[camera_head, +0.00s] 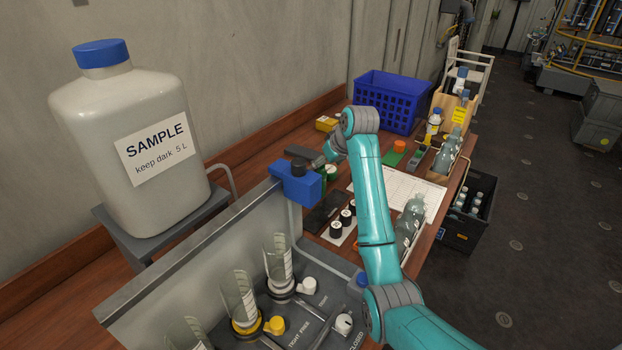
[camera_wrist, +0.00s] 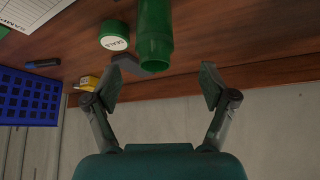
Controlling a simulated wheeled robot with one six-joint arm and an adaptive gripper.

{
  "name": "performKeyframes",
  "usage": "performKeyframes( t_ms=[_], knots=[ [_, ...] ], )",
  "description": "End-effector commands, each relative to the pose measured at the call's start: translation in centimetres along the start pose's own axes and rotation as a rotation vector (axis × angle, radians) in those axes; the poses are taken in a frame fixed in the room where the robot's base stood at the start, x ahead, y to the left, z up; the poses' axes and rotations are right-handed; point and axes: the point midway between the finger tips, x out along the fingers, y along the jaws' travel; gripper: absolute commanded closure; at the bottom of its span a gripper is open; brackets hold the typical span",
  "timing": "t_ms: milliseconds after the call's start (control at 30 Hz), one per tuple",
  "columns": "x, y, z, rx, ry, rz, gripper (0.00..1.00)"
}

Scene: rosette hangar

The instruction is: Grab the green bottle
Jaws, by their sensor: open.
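The green bottle (camera_wrist: 155,28) shows in the wrist view at the top centre, cut off by the frame's upper edge. It lies between the lines of the two fingers, a little nearer the left one, and beyond their tips. My gripper (camera_wrist: 165,82) is open, with nothing between its fingers. In the head view my gripper (camera_head: 305,156) is over the bench behind the blue block; a bit of green shows beside it, but I cannot tell if that is the bottle.
A green SEALS tin (camera_wrist: 114,36), a yellow box (camera_wrist: 89,82) and a blue crate (camera_wrist: 28,98) are near the bottle. A blue block (camera_head: 297,186) on a panel stands close to my gripper. A large SAMPLE jug (camera_head: 135,110) stands at left. The wall is close behind.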

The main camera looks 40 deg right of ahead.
Motion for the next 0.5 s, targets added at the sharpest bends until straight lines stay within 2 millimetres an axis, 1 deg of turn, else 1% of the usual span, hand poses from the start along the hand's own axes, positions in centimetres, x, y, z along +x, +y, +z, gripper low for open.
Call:
performKeyframes(
  t_ms=[100, 233, 333, 500],
  knots=[
    [1.8, 0.0, 0.1, 0.0, -0.004, -0.002, 0.17],
    [3.7, 0.0, 0.1, 0.0, -0.003, -0.001, 0.17],
    [4.6, 0.1, 0.1, 0.0, -0.002, -0.001, 0.17],
    [5.5, 0.2, 0.1, 0.0, -0.002, -0.001, 0.17]
  ],
)
